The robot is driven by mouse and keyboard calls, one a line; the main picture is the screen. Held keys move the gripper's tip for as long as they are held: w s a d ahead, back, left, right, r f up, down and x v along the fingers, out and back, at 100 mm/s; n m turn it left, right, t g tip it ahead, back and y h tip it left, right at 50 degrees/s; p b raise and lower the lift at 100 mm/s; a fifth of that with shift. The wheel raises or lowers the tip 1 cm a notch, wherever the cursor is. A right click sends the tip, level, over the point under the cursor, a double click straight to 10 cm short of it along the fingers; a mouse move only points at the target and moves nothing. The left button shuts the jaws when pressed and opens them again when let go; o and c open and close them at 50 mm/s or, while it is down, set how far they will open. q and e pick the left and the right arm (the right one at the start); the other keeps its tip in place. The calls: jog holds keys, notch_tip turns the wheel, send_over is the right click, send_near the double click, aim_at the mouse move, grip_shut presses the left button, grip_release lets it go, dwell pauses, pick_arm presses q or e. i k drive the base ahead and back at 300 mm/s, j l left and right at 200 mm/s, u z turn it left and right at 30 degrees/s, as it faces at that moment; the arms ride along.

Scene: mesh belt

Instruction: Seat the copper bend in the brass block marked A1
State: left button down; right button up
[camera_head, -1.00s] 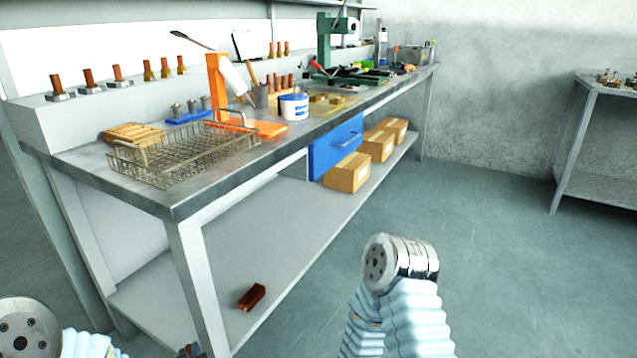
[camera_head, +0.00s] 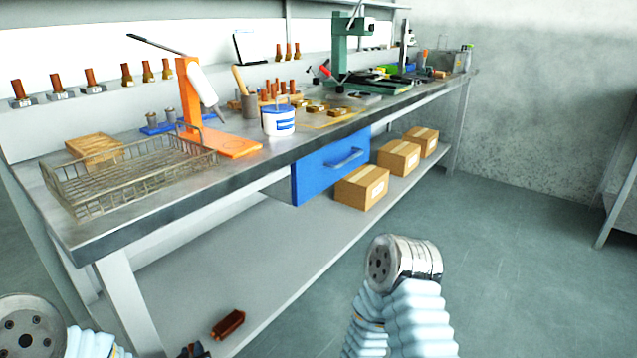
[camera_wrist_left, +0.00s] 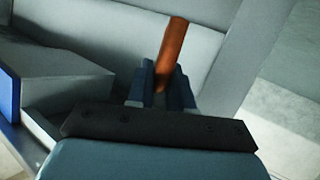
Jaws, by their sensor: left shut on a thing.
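My left gripper (camera_wrist_left: 160,88) is shut on the copper bend (camera_wrist_left: 173,48), a copper-brown rod that slants up from between the fingers in the left wrist view. Its lower end is hidden by the gripper. In the head view only a small dark part of my left gripper (camera_head: 193,350) shows at the bottom edge. Small brass blocks (camera_head: 315,108) sit on a yellowish mat (camera_head: 335,121) on the bench, far from this gripper. Their marks are too small to read, so I cannot tell which is A1. My right gripper is out of view.
The bench (camera_head: 150,212) carries a wire basket (camera_head: 125,180), an orange stand (camera_head: 190,95), a white-blue tub (camera_head: 278,118) and a green press (camera_head: 347,50). A blue drawer (camera_head: 325,172) hangs below.

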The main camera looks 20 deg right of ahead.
aim_at(317, 109)
jog(key=i+l+u, duration=0.1)
jog(key=l, duration=0.3)
jog(key=i+l+u, duration=0.1)
jog(key=i+l, duration=0.15)
jog(key=l, duration=0.15)
jog(key=i+l+u, duration=0.1)
jog(key=l, duration=0.35)
jog(key=i+l+u, duration=0.1)
jog(key=l, duration=0.3)
jog(key=i+l+u, duration=0.1)
jog(key=l, duration=0.35)
jog(key=i+l+u, duration=0.1)
jog(key=l, duration=0.35)
jog(key=l+u, duration=0.1)
jog(key=l, duration=0.35)
jog(key=k+l+u, duration=0.1)
jog(key=l, duration=0.3)
jog(key=k+l+u, duration=0.1)
jog(key=l, duration=0.3)
jog(key=k+l+u, duration=0.1)
jog(key=l, duration=0.35)
jog(key=k+l+u, duration=0.1)
jog(key=l, duration=0.3)
jog(key=k+l+u, duration=0.1)
jog(key=l, duration=0.3)
